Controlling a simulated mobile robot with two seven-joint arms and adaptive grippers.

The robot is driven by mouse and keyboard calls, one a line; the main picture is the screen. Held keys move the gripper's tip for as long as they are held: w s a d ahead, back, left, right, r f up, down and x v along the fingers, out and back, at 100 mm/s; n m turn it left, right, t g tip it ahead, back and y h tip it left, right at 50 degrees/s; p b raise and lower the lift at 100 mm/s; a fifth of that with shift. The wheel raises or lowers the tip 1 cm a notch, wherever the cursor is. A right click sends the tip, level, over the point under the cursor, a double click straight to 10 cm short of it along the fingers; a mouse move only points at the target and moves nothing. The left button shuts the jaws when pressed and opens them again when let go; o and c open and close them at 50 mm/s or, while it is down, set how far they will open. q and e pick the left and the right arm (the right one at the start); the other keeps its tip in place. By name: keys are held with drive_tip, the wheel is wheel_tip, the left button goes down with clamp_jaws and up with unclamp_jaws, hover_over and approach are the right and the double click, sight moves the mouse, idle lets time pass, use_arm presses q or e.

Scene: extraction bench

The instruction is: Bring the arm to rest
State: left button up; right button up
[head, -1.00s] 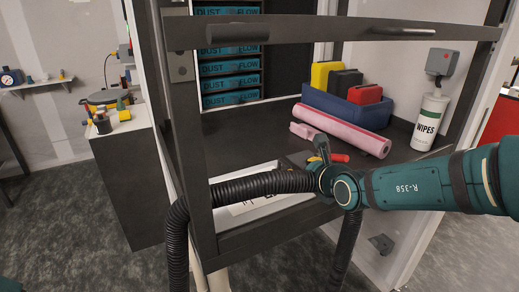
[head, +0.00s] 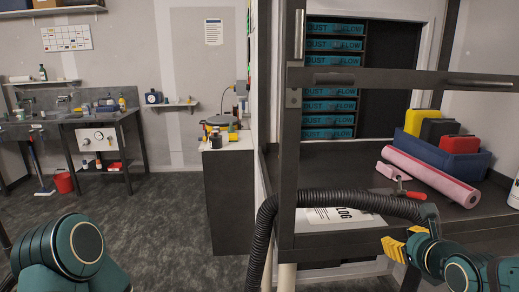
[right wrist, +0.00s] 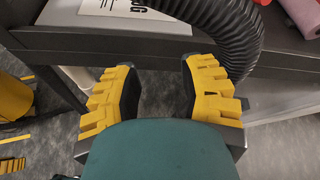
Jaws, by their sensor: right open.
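My right arm comes in at the lower right of the head view. Its gripper (head: 393,243) has yellow ridged fingers and is beside the bench's front edge, below the end of the black hose (head: 330,197). In the right wrist view the gripper (right wrist: 160,78) is open, with its fingers wide apart and nothing between them. The hose (right wrist: 225,30) passes just beyond the right-hand finger. My left arm (head: 70,250) shows as rounded teal links at the lower left; its gripper is out of view.
The dark bench (head: 320,160) holds a pink roll (head: 430,178), a blue bin (head: 455,160) with coloured boxes, a red-handled tool (head: 408,194) and a paper sheet (head: 345,218). A frame bar (head: 400,77) crosses above. Open floor (head: 165,215) lies to the left.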

drive_tip(key=w+a+f+n+g+y, duration=0.1)
drive_tip(key=a+f+n+g+y, duration=0.15)
drive_tip(key=a+f+n, duration=0.45)
drive_tip(key=s+a+f+n+g, duration=0.3)
drive_tip(key=s+a+f+n, duration=0.2)
drive_tip(key=f+n, duration=0.3)
drive_tip(key=s+a+f+n+g, duration=0.3)
drive_tip(key=f+n, duration=0.4)
drive_tip(key=f, duration=0.5)
drive_tip(key=s+a+f+n+g, duration=0.3)
drive_tip(key=s+a+f+n, duration=0.3)
drive_tip(key=f, duration=0.5)
drive_tip(key=s+n+y, duration=0.1)
drive_tip(key=n, duration=0.1)
drive_tip(key=shift+s+a+n, duration=0.3)
drive_tip(key=shift+s, duration=0.1)
